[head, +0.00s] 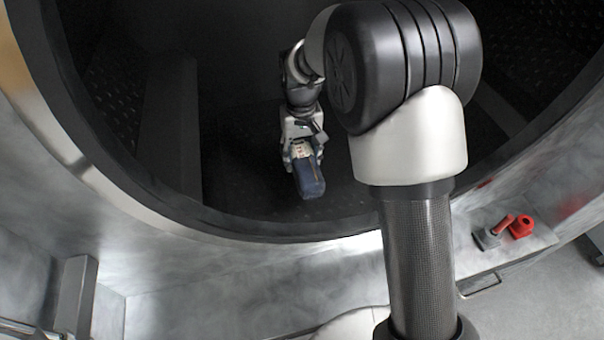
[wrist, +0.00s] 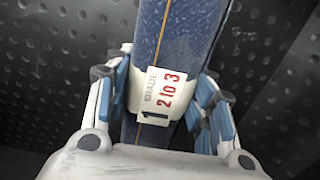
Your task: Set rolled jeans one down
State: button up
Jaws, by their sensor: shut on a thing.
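The rolled jeans (head: 310,180) are a dark blue denim roll. My gripper (head: 301,152) is shut on them inside the dark round drum of the washer (head: 240,160). In the wrist view the roll (wrist: 180,40) runs up between the blue-padded fingers of my gripper (wrist: 165,95). The drum's perforated dark wall or floor (wrist: 60,70) lies behind the roll. I cannot tell whether the jeans touch it.
The washer's wide metal rim (head: 75,165) curves around the opening. A raised dark rib (head: 170,120) stands in the drum left of my gripper. A red knob (head: 521,227) and a red-handled lever (head: 492,234) are on the ledge outside at lower right.

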jog(key=shift+w+f+b, duration=0.1)
jog(key=shift+f+b, duration=0.75)
jog(key=shift+f, duration=2.5)
jog(key=shift+f, duration=0.1)
jog(key=o, duration=1.3)
